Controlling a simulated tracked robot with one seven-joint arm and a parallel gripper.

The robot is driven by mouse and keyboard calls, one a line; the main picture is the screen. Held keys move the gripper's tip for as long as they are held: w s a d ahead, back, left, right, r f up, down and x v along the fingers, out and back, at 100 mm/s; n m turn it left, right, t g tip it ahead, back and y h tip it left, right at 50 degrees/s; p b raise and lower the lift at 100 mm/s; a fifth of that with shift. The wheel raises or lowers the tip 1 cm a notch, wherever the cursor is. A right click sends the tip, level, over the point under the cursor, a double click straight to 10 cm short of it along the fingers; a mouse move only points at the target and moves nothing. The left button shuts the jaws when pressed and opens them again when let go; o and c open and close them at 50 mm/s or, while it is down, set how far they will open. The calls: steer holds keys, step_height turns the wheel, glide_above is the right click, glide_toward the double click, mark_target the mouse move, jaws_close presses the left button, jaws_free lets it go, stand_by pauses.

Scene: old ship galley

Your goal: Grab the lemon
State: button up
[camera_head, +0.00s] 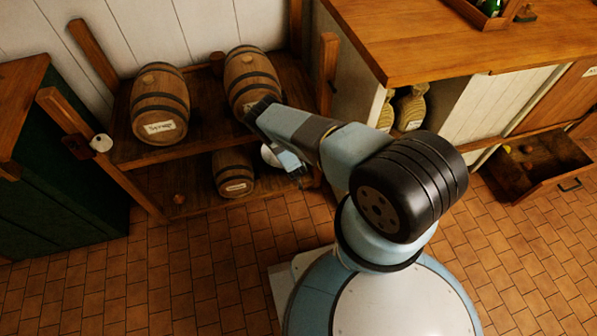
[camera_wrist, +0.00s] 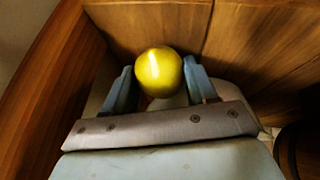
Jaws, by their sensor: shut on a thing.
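The lemon (camera_wrist: 159,71) is a round, glossy yellow fruit in the wrist view. It sits between the two blue-grey fingers of my gripper (camera_wrist: 161,82), which is shut on it. In the head view my gripper (camera_head: 296,176) is low at the front of the wooden shelf rack, right of the lower barrel. The lemon cannot be made out there.
An open drawer (camera_head: 543,168) is at right. Tiled floor is clear at front left.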

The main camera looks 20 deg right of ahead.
steer(key=shift+c, duration=0.7)
